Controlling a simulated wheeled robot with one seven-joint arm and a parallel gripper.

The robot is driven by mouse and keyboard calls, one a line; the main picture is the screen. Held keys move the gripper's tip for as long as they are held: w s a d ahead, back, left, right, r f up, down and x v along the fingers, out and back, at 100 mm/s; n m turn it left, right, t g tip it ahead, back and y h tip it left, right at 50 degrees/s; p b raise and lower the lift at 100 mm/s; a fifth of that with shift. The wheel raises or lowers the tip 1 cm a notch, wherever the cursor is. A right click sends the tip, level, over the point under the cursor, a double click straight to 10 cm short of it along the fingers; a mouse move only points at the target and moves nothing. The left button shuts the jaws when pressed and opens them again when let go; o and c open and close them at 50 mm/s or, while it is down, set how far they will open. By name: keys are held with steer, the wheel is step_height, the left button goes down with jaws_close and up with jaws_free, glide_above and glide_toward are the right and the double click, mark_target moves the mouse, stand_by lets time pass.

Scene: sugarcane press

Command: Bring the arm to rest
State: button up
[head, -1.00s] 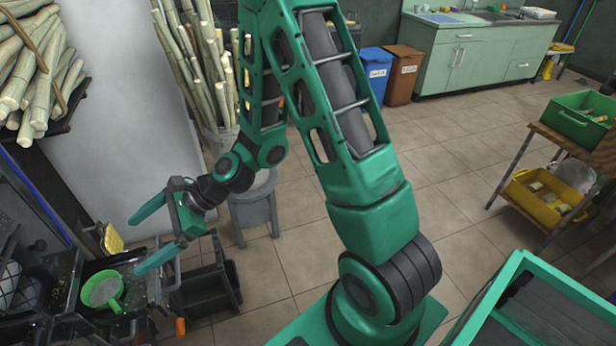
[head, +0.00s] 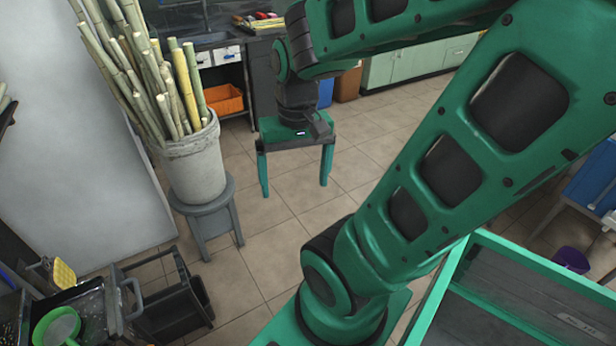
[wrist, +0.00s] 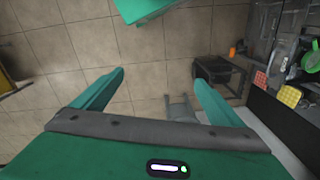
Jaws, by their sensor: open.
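My gripper (head: 295,188) hangs in the air in front of the arm's folded links in the head view. Its two green fingers point down and stand wide apart with nothing between them. In the wrist view the open gripper (wrist: 160,85) shows tiled floor (wrist: 145,60) between its fingers. My arm is bent, with its upper links crossing the top right of the head view. No object touches the fingers.
A grey bucket of cane (head: 195,165) stands on a grey stool (head: 212,215) left of the gripper. A black cart (head: 165,300) and a green strainer (head: 58,328) are at lower left. An orange crate (head: 222,100) sits under the back counter. The floor below the gripper is clear.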

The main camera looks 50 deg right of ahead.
steer(key=s, duration=0.1)
steer(key=s+d+r, duration=0.1)
steer(key=s, duration=0.1)
steer(key=shift+s+d+r, duration=0.15)
steer(key=shift+s+r, duration=0.05)
steer(key=shift+s, duration=0.2)
steer(key=shift+w+f+g, duration=0.25)
steer(key=shift+w+g, duration=0.05)
steer(key=shift+w, duration=0.35)
stand_by(0.3)
